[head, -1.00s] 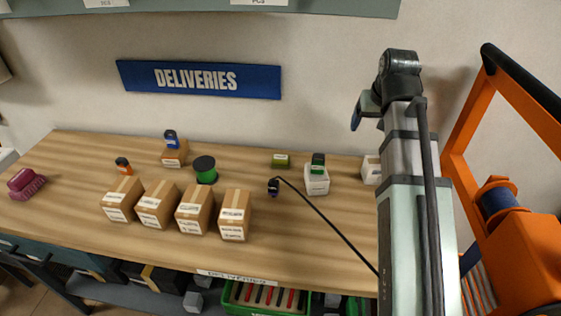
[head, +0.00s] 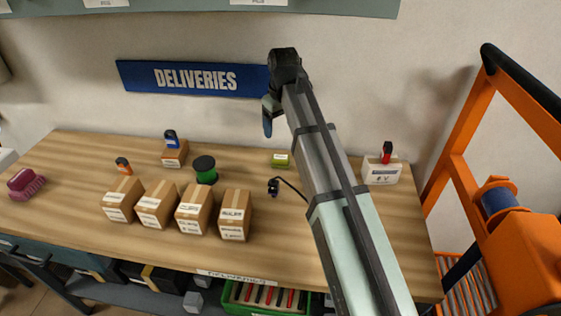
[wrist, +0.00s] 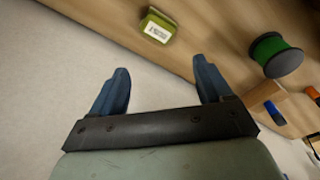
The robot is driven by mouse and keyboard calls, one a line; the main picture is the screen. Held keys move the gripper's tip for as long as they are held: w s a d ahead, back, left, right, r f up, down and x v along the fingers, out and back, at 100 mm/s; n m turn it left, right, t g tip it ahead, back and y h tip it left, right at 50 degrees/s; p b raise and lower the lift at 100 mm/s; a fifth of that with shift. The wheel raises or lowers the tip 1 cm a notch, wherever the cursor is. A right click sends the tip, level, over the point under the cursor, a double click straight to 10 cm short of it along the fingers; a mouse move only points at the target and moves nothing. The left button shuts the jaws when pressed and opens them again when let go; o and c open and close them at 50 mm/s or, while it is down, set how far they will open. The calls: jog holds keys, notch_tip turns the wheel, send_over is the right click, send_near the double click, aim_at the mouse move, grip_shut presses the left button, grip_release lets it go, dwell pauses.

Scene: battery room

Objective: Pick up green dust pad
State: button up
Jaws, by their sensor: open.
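The green dust pad (head: 280,160) is a small olive-green block with a white label. It lies near the back edge of the wooden table, right of the green spool. In the wrist view the green pad (wrist: 158,26) is beyond the fingertips, nearer the left finger, with its label showing. My gripper (head: 267,115) is above the back of the table, in front of the wall and just right of the sign. In the wrist view my gripper (wrist: 162,80) is open, with two blue fingers wide apart and nothing between them.
A green spool (head: 204,170) and several cardboard boxes (head: 196,211) stand left of the pad. A black cable end (head: 273,186) lies in front of it. A white box (head: 381,171) with a red item on top stands to the right. The blue sign (head: 195,78) is on the wall.

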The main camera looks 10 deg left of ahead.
jog(key=n, duration=0.2)
jog(key=n+g, duration=0.1)
jog(key=n, duration=0.7)
send_over(281, 157)
jog(key=shift+h, duration=0.3)
jog(key=f, duration=0.8)
jog(key=shift+s, duration=0.3)
jog(key=shift+w+a+f, duration=0.1)
jog(key=shift+w+f, duration=0.1)
jog(key=shift+f, duration=1.15)
jog(key=shift+w+f, duration=0.2)
jog(key=shift+f, duration=1.15)
jog(key=shift+c, duration=0.3)
jog(key=c, duration=1.1)
